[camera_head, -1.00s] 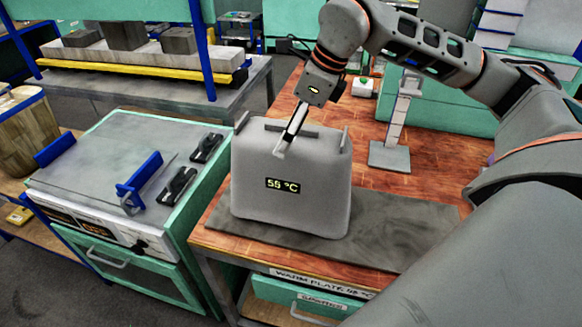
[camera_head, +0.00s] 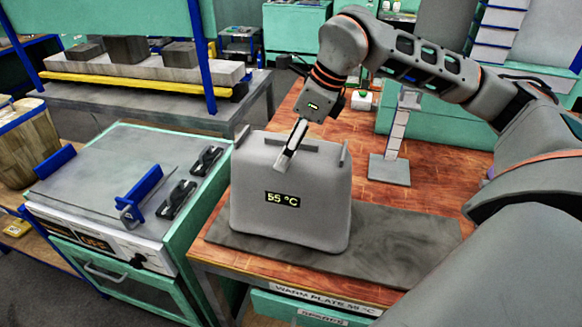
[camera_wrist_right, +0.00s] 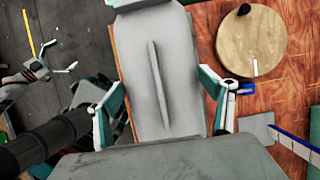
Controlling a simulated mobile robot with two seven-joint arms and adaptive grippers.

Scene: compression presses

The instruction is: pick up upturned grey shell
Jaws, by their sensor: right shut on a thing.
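The upturned grey shell (camera_head: 290,185) is boxy with rounded corners and shows a "55 °C" readout on its front. It stands on a dark grey plate (camera_head: 400,238) on the wooden bench, its underside seeming to touch the plate. My right gripper (camera_head: 291,153) is at the shell's top, shut on it. One finger lies over the near upper edge; the far finger is hidden there. In the right wrist view both fingers flank the shell (camera_wrist_right: 170,60), which has a long raised ridge.
A press with a blue handle (camera_head: 140,185) stands close at the left. A grey stand (camera_head: 390,170) is on the bench behind, to the right. A round wooden piece (camera_wrist_right: 251,42) lies on the bench in the wrist view. Bare plate lies right of the shell.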

